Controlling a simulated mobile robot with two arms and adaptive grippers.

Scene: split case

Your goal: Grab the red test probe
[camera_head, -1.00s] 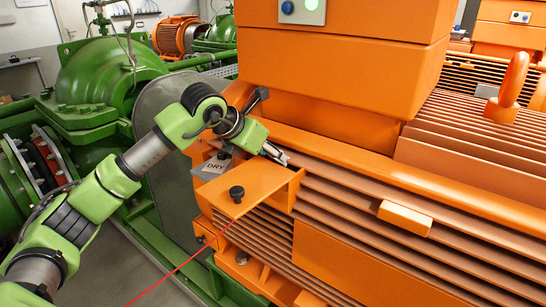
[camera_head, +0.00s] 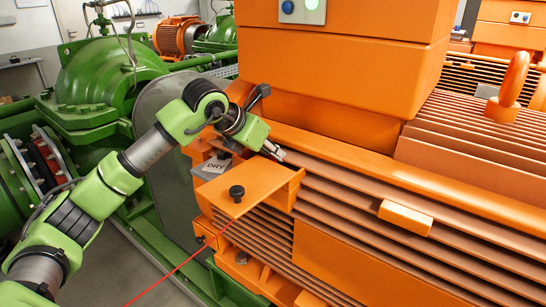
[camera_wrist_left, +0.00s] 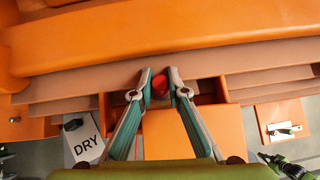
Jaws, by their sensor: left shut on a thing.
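In the head view the probe cannot be made out at the fingertips. My right gripper is not seen in the head view.
The finned orange motor (camera_head: 350,200) fills the right side. A grey DRY tag (camera_head: 214,166) lies left of the gripper, near a bracket with a black knob (camera_head: 237,193). A thin red line (camera_head: 180,265) runs down to the lower left. Green pump casing (camera_head: 105,75) stands behind my arm.

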